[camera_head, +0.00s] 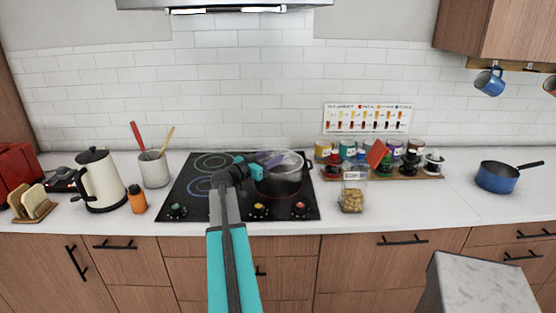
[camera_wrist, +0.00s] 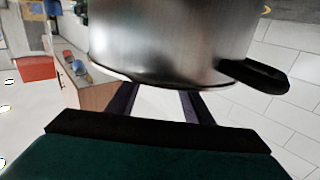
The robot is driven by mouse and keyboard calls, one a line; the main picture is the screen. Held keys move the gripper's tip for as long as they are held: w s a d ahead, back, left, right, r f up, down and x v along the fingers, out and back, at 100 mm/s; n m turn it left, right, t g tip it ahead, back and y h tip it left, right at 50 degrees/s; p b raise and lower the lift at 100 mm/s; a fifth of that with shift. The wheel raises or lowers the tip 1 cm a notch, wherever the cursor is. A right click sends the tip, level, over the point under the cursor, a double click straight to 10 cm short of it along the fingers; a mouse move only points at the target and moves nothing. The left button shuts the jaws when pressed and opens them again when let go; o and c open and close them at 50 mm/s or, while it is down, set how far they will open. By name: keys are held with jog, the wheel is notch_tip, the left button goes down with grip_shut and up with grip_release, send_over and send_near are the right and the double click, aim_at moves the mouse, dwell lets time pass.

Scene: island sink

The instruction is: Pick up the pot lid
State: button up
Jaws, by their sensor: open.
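A steel pot (camera_head: 283,182) stands on the right part of the black cooktop. A clear glass pot lid (camera_head: 291,161) appears to sit on top of it. My gripper (camera_head: 270,158) is open and reaches in from the left at the height of the lid. Its dark fingers overlap the lid's left part in the head view; I cannot tell whether they touch it. In the wrist view the pot (camera_wrist: 165,40) fills the upper middle, and its edge hides the tips of my spread gripper fingers (camera_wrist: 160,95). The lid and its knob cannot be made out there.
The cooktop (camera_head: 185,200) is otherwise clear. A utensil crock (camera_head: 154,172) and kettle (camera_head: 100,183) stand left. A glass jar (camera_head: 353,192) and a rack of spice jars (camera_head: 400,172) stand right. A blue saucepan (camera_head: 496,178) is farther right.

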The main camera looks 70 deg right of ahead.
jog(key=shift+s+d, duration=0.2)
jog(key=shift+d, duration=0.2)
grip_shut()
dwell(0.4)
jog(key=shift+r, duration=0.1)
notch_tip(320, 180, up, 10)
jog(key=b, duration=0.2)
jog(key=shift+b, duration=0.3)
dwell(0.3)
dwell(0.5)
